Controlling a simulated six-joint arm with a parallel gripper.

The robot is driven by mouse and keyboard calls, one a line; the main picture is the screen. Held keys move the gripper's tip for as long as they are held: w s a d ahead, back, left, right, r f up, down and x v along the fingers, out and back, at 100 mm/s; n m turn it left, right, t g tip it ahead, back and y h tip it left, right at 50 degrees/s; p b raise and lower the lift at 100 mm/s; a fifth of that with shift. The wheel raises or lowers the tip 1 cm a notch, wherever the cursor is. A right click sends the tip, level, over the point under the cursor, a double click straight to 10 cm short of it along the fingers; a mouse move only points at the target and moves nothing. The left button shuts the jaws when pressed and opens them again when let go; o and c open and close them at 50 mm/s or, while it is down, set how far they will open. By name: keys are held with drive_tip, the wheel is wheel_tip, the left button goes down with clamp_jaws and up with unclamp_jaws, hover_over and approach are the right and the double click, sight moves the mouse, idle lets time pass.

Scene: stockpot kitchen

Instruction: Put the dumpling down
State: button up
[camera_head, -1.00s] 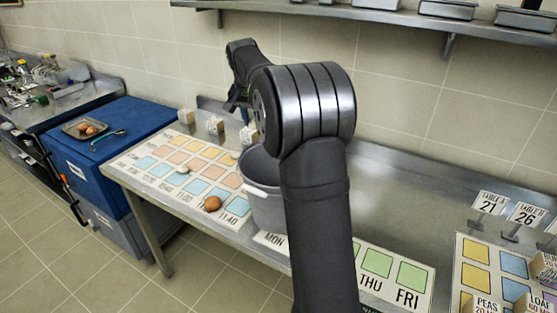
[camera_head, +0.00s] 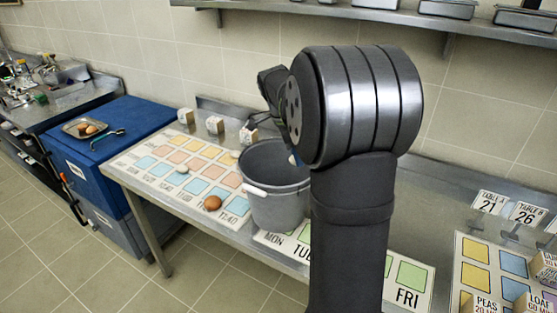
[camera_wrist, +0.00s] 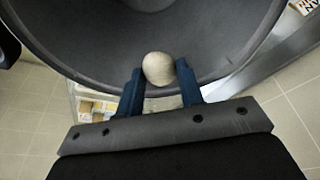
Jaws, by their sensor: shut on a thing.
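The dumpling (camera_wrist: 158,69) is a pale, round lump between the two blue fingertips of my gripper (camera_wrist: 160,85) in the wrist view. The jaws are shut on it. The large grey stockpot (camera_head: 277,207) stands on the steel table, and its dark inside (camera_wrist: 75,35) fills the upper part of the wrist view behind the dumpling. In the head view my gripper (camera_head: 290,145) is over the pot's right part, mostly hidden by my arm. A small pale bit of the dumpling (camera_head: 292,160) shows there. I cannot tell its exact height above the pot floor.
A mat of coloured squares (camera_head: 150,178) lies left of the pot, with a brown round item (camera_head: 212,203) and a small white piece (camera_head: 182,169) on it. Small labelled blocks (camera_head: 215,125) stand behind. A weekday strip (camera_head: 412,272) lies in front of the pot.

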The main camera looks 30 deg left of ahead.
wheel_tip(320, 180, down, 19)
drive_tip(key=shift+f, duration=0.1)
idle(0.4)
drive_tip(key=shift+f, duration=0.1)
drive_tip(key=o, duration=1)
drive_tip(key=v, duration=0.3)
drive_tip(key=d+v, duration=0.1)
drive_tip(key=v, duration=0.2)
drive_tip(key=w+v, duration=0.1)
drive_tip(key=v, duration=0.3)
drive_tip(key=shift+d+r, duration=0.25)
drive_tip(key=shift+r, duration=0.05)
